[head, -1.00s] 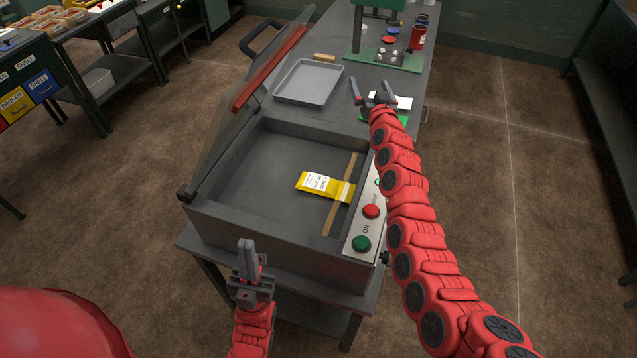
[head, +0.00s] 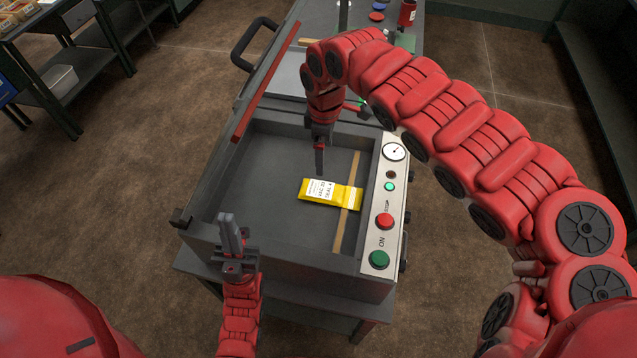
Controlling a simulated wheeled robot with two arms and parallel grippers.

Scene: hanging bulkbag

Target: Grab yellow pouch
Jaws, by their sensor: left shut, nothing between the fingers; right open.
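The yellow pouch (head: 330,195) with a white printed label lies flat in the grey sealer chamber, its right end across a tan bar (head: 346,205). My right gripper (head: 319,172) points down into the chamber just above and behind the pouch's left part, apart from it as far as I can tell. Its fingers show nearly edge-on; it is open and empty. My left gripper (head: 229,222) points up at the chamber's front left wall, shut and empty.
The open chamber (head: 262,190) has raised walls. Its lid (head: 262,85) stands tilted open on the left. A control panel (head: 384,215) with a gauge, a red button and a green button runs along the right side. My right arm hides part of the bench behind.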

